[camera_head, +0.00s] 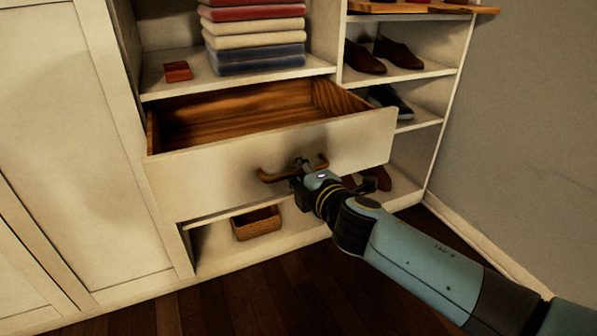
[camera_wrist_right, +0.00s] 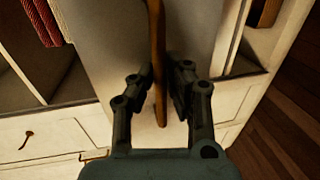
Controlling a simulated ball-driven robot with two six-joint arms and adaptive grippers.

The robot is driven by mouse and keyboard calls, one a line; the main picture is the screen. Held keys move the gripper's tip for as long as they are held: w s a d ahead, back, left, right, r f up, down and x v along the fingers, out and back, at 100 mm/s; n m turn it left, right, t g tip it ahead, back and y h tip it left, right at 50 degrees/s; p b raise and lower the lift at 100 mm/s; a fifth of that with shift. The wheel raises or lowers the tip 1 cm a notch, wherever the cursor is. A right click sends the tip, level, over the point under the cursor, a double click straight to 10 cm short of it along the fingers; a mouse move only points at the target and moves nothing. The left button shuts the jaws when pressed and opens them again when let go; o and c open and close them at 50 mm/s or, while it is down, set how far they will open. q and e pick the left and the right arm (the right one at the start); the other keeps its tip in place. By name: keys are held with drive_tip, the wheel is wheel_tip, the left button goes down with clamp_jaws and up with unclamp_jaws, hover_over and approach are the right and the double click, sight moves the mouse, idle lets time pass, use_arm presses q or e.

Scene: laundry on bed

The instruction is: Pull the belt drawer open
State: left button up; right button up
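The belt drawer (camera_head: 235,170) is a white-fronted drawer with a bare wooden inside. It stands well out of the cabinet, and the part of its inside that shows looks empty. Its brown bar handle (camera_head: 270,177) is on the front face and also shows in the right wrist view (camera_wrist_right: 157,40). My right gripper (camera_head: 305,172) is at the handle. In the right wrist view the bar runs between its two fingers (camera_wrist_right: 160,78), which are close in on either side of it. My left gripper is in neither view.
Folded clothes (camera_head: 255,42) and a small red item (camera_head: 177,71) sit on the shelf above the drawer. A wicker basket (camera_head: 256,223) is below it. Shoe shelves (camera_head: 415,73) stand to the right, a closed white door (camera_head: 60,140) to the left. Wooden floor (camera_head: 240,305) lies in front.

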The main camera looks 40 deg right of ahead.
drive_tip(key=o, duration=0.4)
drive_tip(key=shift+c, duration=0.2)
drive_tip(key=shift+s+a, duration=0.1)
drive_tip(key=shift+s, duration=0.25)
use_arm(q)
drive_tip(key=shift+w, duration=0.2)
use_arm(e)
drive_tip(key=v, duration=1.1)
drive_tip(key=shift+s, duration=0.15)
